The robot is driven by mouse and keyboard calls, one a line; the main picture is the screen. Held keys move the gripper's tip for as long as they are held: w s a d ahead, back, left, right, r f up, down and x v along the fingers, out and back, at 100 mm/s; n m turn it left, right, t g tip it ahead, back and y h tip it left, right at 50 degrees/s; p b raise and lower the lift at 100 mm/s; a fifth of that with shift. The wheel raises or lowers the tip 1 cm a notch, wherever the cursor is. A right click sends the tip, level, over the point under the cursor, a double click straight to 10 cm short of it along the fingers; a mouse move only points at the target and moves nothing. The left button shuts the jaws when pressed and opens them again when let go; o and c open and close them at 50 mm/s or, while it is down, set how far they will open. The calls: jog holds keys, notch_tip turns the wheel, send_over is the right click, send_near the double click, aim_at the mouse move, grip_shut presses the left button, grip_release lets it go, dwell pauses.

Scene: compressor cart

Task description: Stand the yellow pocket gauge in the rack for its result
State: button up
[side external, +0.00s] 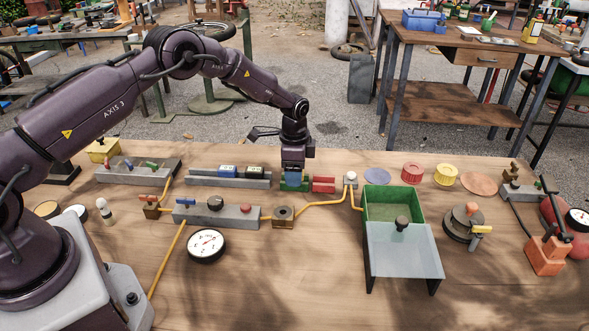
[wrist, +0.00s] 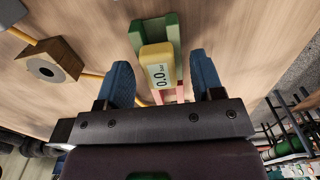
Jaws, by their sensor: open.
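The yellow pocket gauge (wrist: 155,52) shows in the wrist view, its display reading 0.0 bar. It appears to stand in the green rack (wrist: 171,22), whose walls show around it; how deep it sits cannot be told. The red rack (side external: 323,184) is just right of the green rack (side external: 304,184) in the side view. My gripper (wrist: 160,62) is open, its blue fingers on either side of the gauge with gaps visible. In the side view my gripper (side external: 293,168) is low over the green rack, and the gauge is hidden there.
A grey rack (side external: 200,182) with a blue and a black gauge stands left of my gripper. A valve block (side external: 283,216) and yellow hose (side external: 325,203) lie in front. A green bin (side external: 393,192) stands right.

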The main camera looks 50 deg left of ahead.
notch_tip(320, 180, up, 13)
dwell(0.4)
jog(key=s+d+r+n+t, duration=0.2)
jog(key=s+r, duration=0.4)
jog(key=s, duration=0.5)
jog(key=s+d+r+n+t, duration=0.1)
jog(key=s+d+r+n, duration=0.1)
jog(key=s+r+n, duration=0.2)
jog(key=s+d+r+n+t, duration=0.2)
jog(key=s+r, duration=0.7)
jog(key=s, duration=0.9)
jog(key=shift+s+d+r+n+t, duration=0.2)
jog(key=shift+n+t, duration=0.1)
jog(key=shift+n, duration=0.2)
